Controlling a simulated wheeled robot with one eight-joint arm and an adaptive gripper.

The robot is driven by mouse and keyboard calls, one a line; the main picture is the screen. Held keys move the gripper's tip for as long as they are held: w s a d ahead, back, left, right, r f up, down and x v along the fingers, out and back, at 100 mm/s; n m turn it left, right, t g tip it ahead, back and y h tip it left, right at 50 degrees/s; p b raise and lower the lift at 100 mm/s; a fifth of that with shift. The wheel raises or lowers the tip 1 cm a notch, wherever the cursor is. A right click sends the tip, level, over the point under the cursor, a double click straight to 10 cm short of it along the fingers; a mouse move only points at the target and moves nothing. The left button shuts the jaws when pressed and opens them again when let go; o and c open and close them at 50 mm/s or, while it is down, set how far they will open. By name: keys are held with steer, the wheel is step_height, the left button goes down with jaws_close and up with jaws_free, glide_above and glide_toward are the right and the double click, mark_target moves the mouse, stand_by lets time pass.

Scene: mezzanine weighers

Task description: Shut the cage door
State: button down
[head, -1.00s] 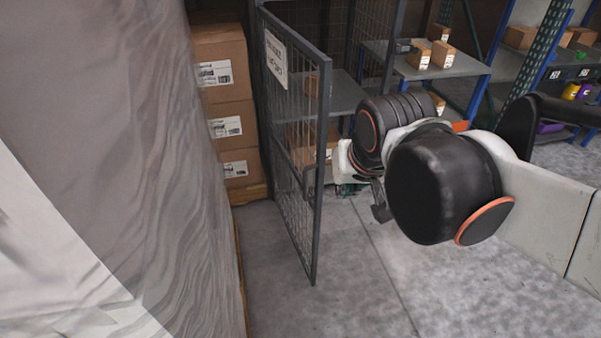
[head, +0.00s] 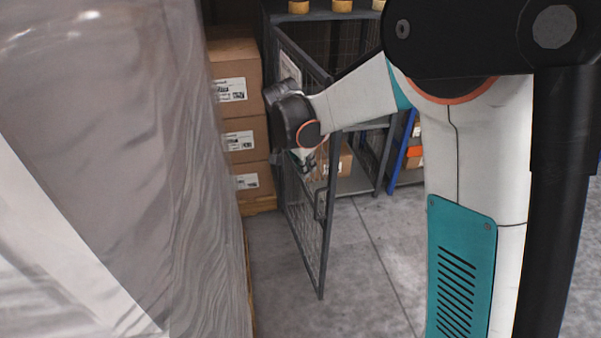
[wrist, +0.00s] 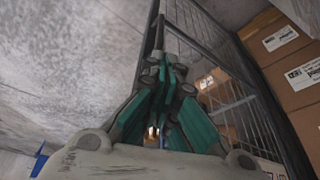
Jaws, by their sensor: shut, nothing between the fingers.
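The cage door (head: 325,235) is a dark grey framed mesh panel. It stands open, swung out towards me from the cage (head: 372,165). A handle (head: 319,206) sits on its free-edge side. A pale sign is on its upper part, partly hidden by my wrist. My arm reaches across the door's free edge, and my gripper (head: 304,163) is in front of the mesh, above handle height. In the wrist view my gripper (wrist: 168,72) has its teal fingers together, empty, beside the door's frame (wrist: 207,32). I cannot tell whether it touches the door.
A wrapped pallet load (head: 110,170) fills the left, close to the door.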

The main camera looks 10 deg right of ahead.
steer(key=w+a+f+m+g+h+p, duration=0.1)
steer(key=w+a+f+m+p, duration=0.25)
steer(key=f, duration=0.65)
steer(key=w+d+f+b, duration=0.3)
steer(key=d+f+b, duration=0.3)
steer(key=d+f, duration=0.2)
steer(key=shift+f+m, duration=0.45)
steer(key=shift+f, duration=0.2)
steer(key=shift+d, duration=0.15)
